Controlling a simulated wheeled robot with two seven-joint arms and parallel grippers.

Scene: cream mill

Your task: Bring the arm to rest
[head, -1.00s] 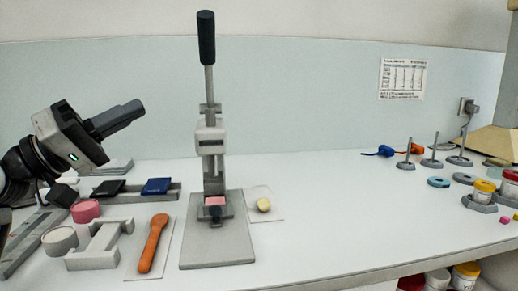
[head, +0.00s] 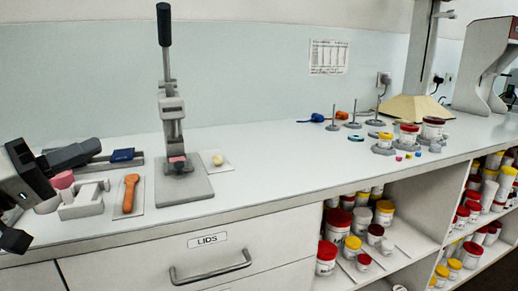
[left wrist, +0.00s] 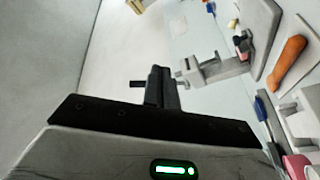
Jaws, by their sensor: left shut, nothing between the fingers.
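My left gripper (head: 94,149) is at the far left of the head view, above the left end of the bench. Its fingers are together, pointing right, with nothing between them. In the left wrist view the shut fingers (left wrist: 158,82) stand up from the dark gripper body, empty. Part of the left arm is cut off by the picture edge. My right gripper is not in either view.
The bench front (head: 250,202) between the press and the posts is clear.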

